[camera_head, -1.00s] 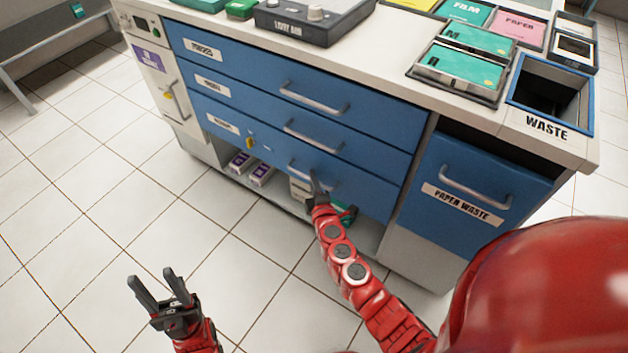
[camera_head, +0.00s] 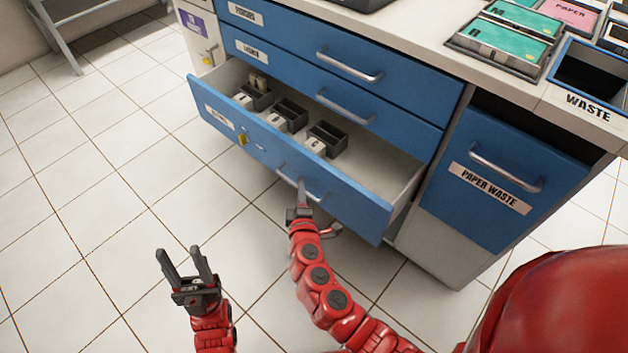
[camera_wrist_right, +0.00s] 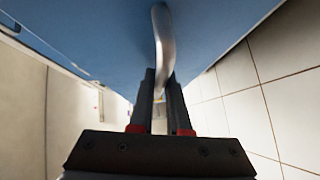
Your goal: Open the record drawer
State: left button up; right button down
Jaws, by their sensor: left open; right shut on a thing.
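The bottom blue drawer (camera_head: 345,205) of the cabinet stands pulled out, with its white inside showing. A yellow key or tag (camera_head: 243,139) sits on its front, next to a label too small to read surely. My right gripper (camera_head: 300,192) is shut on the drawer's metal handle (camera_head: 318,193). In the right wrist view the handle (camera_wrist_right: 162,45) runs between the two fingers (camera_wrist_right: 160,95). My left gripper (camera_head: 184,262) is open and empty over the floor, left of my right arm.
Several dark trays with pale blocks (camera_head: 288,115) lie in the open drawer. Two blue drawers above (camera_head: 340,45) are closed. The paper waste drawer (camera_head: 500,175) at the right is closed. Floor left of the cabinet (camera_head: 80,190) is clear.

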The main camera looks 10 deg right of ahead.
jog(key=s+a+b, duration=0.4)
jog(key=s+a, duration=0.4)
jog(key=a, duration=0.3)
jog(key=shift+s, duration=0.35)
jog(key=c, duration=0.9)
grip_release()
jog(key=shift+s+a+r+p, duration=0.4)
jog(key=shift+s+p, duration=0.2)
jog(key=shift+s, duration=2.25)
jog(key=shift+s+a+r+p, duration=0.25)
jog(key=shift+s+r+p, duration=0.3)
jog(key=shift+s, duration=2.25)
jog(key=shift+s+a+r+p, duration=0.35)
jog(key=shift+s+p, duration=0.35)
jog(key=shift+s, duration=2.15)
